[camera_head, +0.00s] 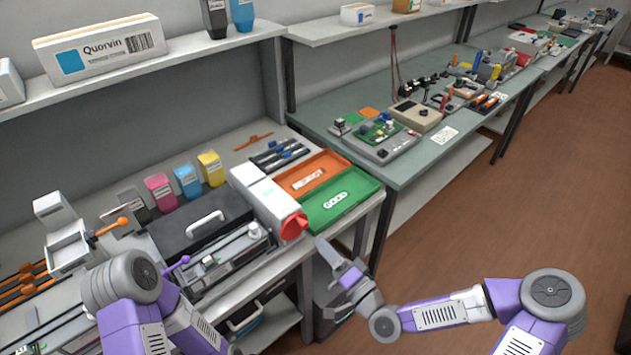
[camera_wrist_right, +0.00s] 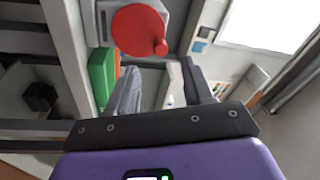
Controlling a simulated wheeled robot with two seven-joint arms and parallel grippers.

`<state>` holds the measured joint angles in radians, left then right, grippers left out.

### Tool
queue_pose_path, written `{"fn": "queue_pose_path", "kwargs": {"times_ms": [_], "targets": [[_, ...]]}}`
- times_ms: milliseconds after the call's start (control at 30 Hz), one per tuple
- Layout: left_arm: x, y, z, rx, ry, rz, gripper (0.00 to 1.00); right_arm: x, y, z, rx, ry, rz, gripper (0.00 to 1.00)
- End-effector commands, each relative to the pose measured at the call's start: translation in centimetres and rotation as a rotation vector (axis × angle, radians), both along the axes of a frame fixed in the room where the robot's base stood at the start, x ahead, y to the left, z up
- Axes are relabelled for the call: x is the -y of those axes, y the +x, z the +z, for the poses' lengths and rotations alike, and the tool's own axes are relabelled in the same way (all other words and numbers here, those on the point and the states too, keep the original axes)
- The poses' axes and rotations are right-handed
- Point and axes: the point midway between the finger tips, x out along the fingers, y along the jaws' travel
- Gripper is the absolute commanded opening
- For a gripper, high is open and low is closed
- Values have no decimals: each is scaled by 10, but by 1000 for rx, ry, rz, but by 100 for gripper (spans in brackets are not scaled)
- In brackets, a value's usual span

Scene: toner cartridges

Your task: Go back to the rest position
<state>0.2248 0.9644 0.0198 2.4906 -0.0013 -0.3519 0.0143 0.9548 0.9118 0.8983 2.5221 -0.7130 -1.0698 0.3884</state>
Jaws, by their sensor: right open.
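My right gripper (camera_head: 334,262) is in front of the bench's right front corner, over the floor side and apart from the trays. It is open and empty. In the right wrist view its two grey fingers (camera_wrist_right: 160,78) stand apart with nothing between them. A white machine with a red round knob (camera_head: 293,225) is beyond it; the knob also shows in the right wrist view (camera_wrist_right: 138,30). My left arm comes in at the lower left, in front of the bench; its gripper is not visible.
A green tray marked GOOD (camera_head: 341,198) and an orange tray (camera_head: 312,174) lie at the bench's right end. Pink, blue and yellow cartridges (camera_head: 211,168) stand behind a black case (camera_head: 203,228). A second table (camera_head: 420,165) stands behind; open floor (camera_head: 510,215) lies to the right.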

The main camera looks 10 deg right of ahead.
Motion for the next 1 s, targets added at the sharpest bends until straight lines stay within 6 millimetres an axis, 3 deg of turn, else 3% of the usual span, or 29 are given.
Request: {"fn": "queue_pose_path", "kwargs": {"times_ms": [167,267,367,500,600,700,833,1000], "targets": [[0,0,0,0,0,0,100,-3,-1,-7,-21,-15,9,52],[0,0,0,0,0,0,100,-16,-5,-36,-103,-78,45,52],[0,0,0,0,0,0,100,-32,-20,-92,-261,-203,114,52],[0,0,0,0,0,0,100,-43,-68,-187,-541,-445,250,52],[0,0,0,0,0,0,100,-32,-111,-243,-737,-615,342,52],[0,0,0,0,0,0,100,-12,-147,-277,-893,-747,408,52],[0,0,0,0,0,0,100,10,-177,-298,-1028,-850,454,52],[0,0,0,0,0,0,100,22,-190,-305,-1091,-892,470,52]]}}
